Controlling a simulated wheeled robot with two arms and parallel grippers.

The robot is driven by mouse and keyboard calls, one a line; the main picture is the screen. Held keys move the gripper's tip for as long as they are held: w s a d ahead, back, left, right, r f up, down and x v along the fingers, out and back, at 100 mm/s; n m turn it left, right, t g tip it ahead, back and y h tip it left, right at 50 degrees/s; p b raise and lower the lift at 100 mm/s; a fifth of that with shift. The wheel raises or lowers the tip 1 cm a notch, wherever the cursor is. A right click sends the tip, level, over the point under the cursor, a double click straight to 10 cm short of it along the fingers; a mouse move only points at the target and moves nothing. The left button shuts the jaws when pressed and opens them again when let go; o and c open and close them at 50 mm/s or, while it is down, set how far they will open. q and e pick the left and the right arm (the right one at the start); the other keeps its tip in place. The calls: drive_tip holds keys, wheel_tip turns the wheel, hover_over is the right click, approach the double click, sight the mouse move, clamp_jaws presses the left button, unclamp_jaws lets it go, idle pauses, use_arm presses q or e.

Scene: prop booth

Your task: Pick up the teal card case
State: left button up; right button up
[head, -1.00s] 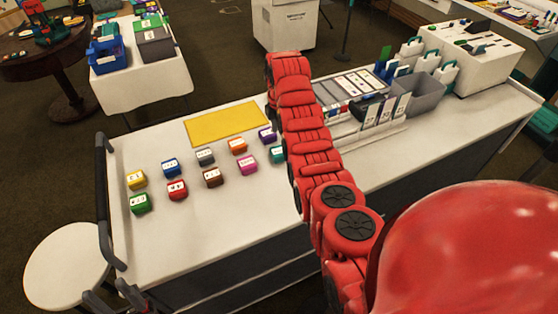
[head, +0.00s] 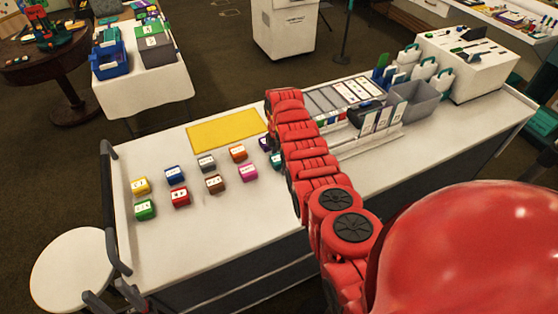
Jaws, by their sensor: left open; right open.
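I see no fingers of either gripper; none shows touching the teal case.
Several other coloured cases stand in two rows, with a purple one (head: 263,143) and a pink one (head: 248,172) closest. A yellow mat (head: 225,130) lies behind. A grey bin (head: 415,103) and card racks stand right. The table's front left is clear.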

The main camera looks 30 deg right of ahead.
drive_tip(key=c, duration=1.4)
drive_tip(key=shift+r, duration=0.1)
drive_tip(key=shift+c, duration=0.2)
